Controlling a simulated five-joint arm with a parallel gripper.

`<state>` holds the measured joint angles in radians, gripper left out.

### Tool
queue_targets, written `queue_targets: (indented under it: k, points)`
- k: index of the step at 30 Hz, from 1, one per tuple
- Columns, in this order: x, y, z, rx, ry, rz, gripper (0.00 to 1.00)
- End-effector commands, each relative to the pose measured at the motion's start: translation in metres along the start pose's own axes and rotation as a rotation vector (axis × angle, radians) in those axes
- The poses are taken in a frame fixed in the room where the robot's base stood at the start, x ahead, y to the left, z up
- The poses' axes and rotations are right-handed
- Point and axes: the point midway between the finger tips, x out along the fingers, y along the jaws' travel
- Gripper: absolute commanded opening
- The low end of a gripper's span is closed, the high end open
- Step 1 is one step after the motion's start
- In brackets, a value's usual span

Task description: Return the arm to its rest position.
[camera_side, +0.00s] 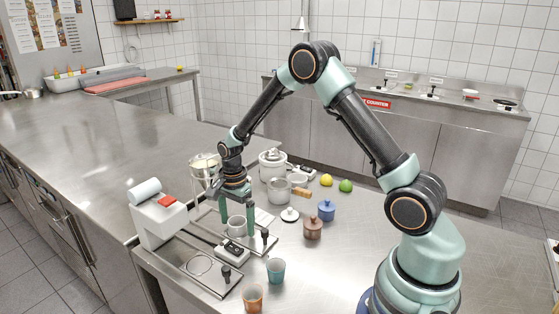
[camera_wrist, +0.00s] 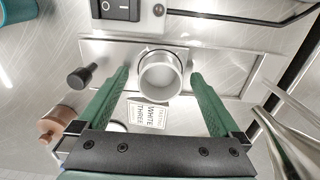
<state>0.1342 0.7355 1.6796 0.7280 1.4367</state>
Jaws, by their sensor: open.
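My gripper (camera_side: 237,226) points down over the work counter (camera_side: 340,262), at the left end of my reaching arm. Its two green fingers stand wide apart on either side of a pale cup (camera_side: 236,222). In the wrist view the open fingers flank the same cup (camera_wrist: 160,76), with a visible gap on each side. The cup stands on a metal plate (camera_wrist: 100,52) and looks upright and empty. A card reading "WHITE THREE" (camera_wrist: 148,112) lies close by.
A white machine (camera_side: 157,218) stands left of my gripper. The left counter is largely clear.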

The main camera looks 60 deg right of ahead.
Motion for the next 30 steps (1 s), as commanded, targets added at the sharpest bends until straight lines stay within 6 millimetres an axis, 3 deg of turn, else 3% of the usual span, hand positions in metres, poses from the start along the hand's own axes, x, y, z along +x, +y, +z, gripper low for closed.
queue_targets:
  k: [30]
  points:
    - [-0.068,-0.001,0.0,0.0,0.0,-0.003,1.0]
